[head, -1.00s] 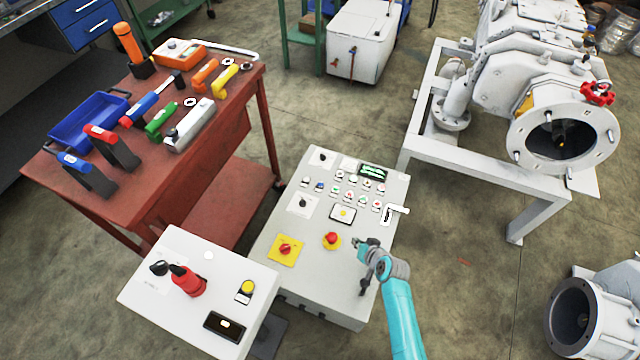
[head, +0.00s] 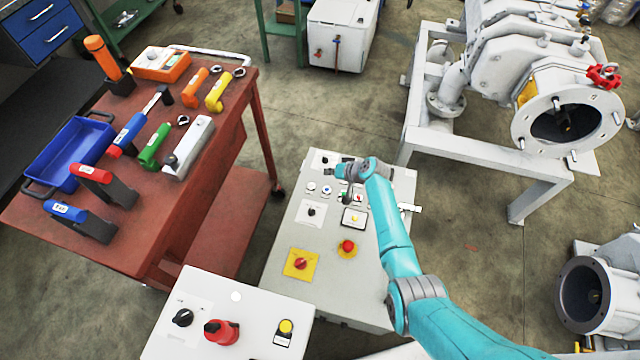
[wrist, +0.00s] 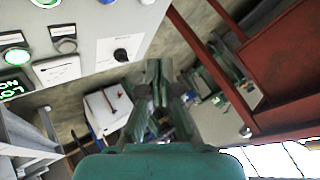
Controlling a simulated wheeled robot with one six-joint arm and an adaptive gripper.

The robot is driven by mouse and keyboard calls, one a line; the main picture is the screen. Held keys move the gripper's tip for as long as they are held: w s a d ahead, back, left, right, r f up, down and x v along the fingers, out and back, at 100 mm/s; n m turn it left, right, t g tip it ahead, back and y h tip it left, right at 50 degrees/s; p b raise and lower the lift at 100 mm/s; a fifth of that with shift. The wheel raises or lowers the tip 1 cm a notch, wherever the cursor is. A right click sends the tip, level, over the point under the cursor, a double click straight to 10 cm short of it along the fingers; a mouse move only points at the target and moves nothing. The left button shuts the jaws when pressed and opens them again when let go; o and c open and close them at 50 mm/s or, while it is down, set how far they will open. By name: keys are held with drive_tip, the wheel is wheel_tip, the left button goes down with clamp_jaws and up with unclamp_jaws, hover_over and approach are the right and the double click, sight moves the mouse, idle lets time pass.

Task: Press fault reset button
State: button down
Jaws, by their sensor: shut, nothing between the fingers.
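The grey control panel (head: 283,225) stands in the middle of the head view, with several small buttons, knobs and a display in its upper part. My gripper (head: 347,196) is over this upper button area, and my arm hides part of it. I cannot read which button is the fault reset. In the wrist view my gripper (wrist: 153,84) is shut and empty, apart from the panel face.
A red emergency button (head: 347,246) and a red-on-yellow switch (head: 300,263) sit lower on the panel. A second white box (head: 254,312) stands in front. A red tool cart (head: 225,130) is at left, a white-framed pump (head: 562,125) at right.

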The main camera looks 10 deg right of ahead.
sight(329, 190)
drive_tip(key=shift+a, duration=0.15)
drive_tip(key=shift+f, duration=4.35)
drive_tip(key=shift+f, duration=0.4)
drive_tip(key=shift+r, duration=0.2)
drive_tip(key=shift+r, duration=0.2)
